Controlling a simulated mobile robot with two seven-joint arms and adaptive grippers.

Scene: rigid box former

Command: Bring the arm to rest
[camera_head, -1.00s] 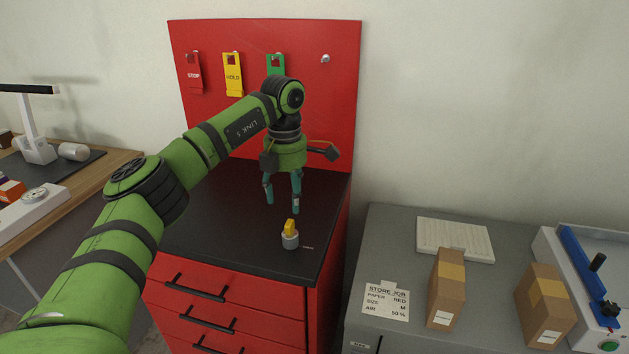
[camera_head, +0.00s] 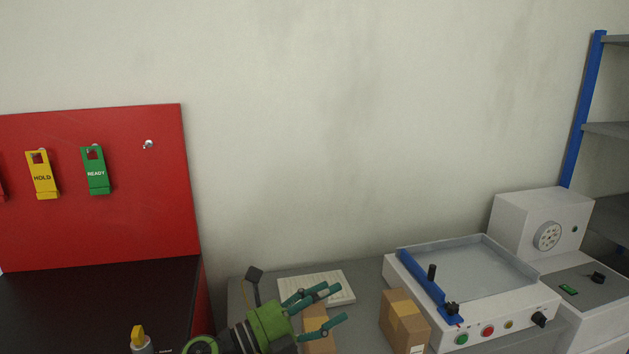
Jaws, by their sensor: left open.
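My left gripper (camera_head: 338,304), green with teal fingers, shows at the bottom middle of the head view. Its fingers are spread apart with nothing between them, and they point to the right. It appears in front of the grey cabinet top, overlapping a brown box (camera_head: 315,318) in the picture; I cannot tell whether it touches the box. Most of my left arm is below the frame edge. My right gripper is not in view.
A second brown box (camera_head: 404,322) stands right of the gripper, beside a white machine (camera_head: 470,285) with a blue bar. At left are a red board (camera_head: 100,230) with hanging tags, a black top (camera_head: 90,300) and a yellow-topped knob (camera_head: 139,338).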

